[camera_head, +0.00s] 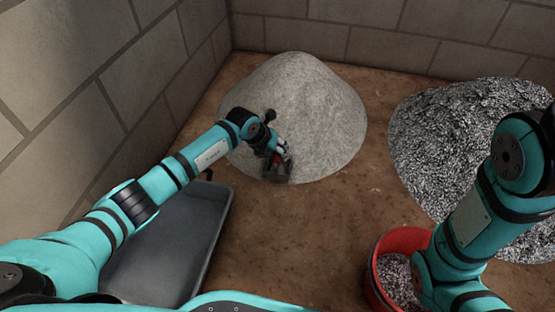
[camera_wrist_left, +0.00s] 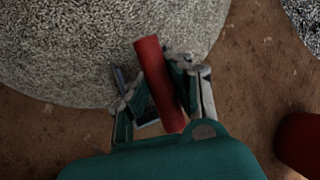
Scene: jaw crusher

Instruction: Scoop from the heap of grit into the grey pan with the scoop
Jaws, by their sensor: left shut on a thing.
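The pale grey heap of grit (camera_head: 315,110) stands against the back walls; it also fills the top of the left wrist view (camera_wrist_left: 75,50). My left gripper (camera_head: 278,151) is shut on the red handle (camera_wrist_left: 158,85) of the scoop. The dark scoop (camera_head: 277,172) is at the heap's front lower edge; I cannot tell whether it touches or holds grit. The grey pan (camera_head: 170,250) lies on the floor at the left, partly under my left arm, and its visible floor looks bare. My right arm comes in at the right, its gripper out of view.
A second heap of coarse, darker gravel (camera_head: 440,130) stands at the right. A red bucket (camera_head: 392,243) with gravel in it stands in front of that heap, partly behind my right arm. Block walls (camera_head: 400,45) close the left and back. Brown floor between pan and bucket is clear.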

